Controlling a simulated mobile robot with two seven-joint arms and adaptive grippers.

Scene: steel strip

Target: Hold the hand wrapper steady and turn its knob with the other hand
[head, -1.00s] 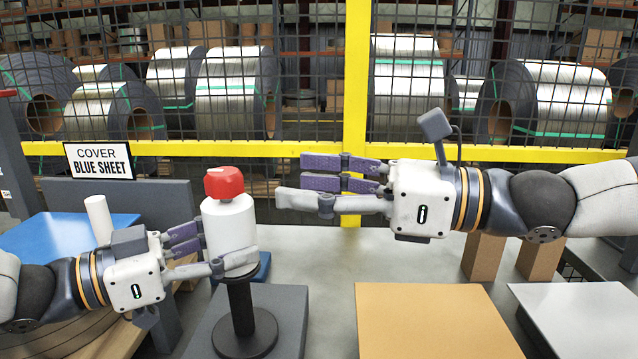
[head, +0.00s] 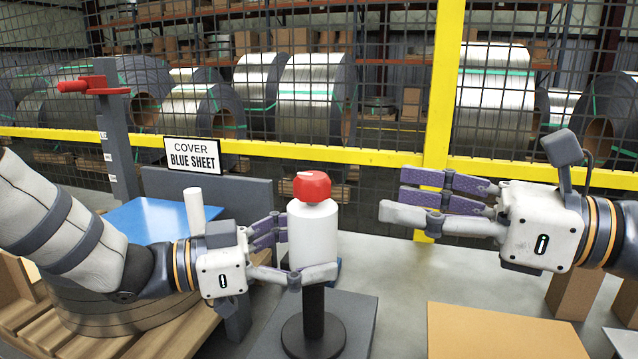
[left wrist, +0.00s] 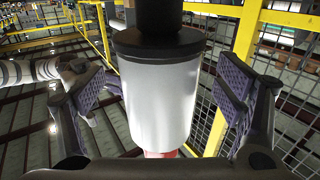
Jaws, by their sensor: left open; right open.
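The hand wrapper is a white cylinder (head: 313,235) with a red knob (head: 312,186) on top, standing upright on a black stand (head: 314,325). My left gripper (head: 308,246) is open, with its fingers on either side of the white cylinder. In the left wrist view the white cylinder (left wrist: 160,100) fills the space between the open fingers, with gaps visible at both sides. There the red knob is mostly hidden behind it. My right gripper (head: 395,192) is open and empty, to the right of the red knob at about its height and apart from it.
A sign reading "COVER BLUE SHEET" (head: 206,155) stands behind a blue sheet (head: 150,222) and a small white cylinder (head: 194,211) at left. A tan panel (head: 500,335) lies at front right. A yellow-framed mesh fence (head: 300,152) closes off the back.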

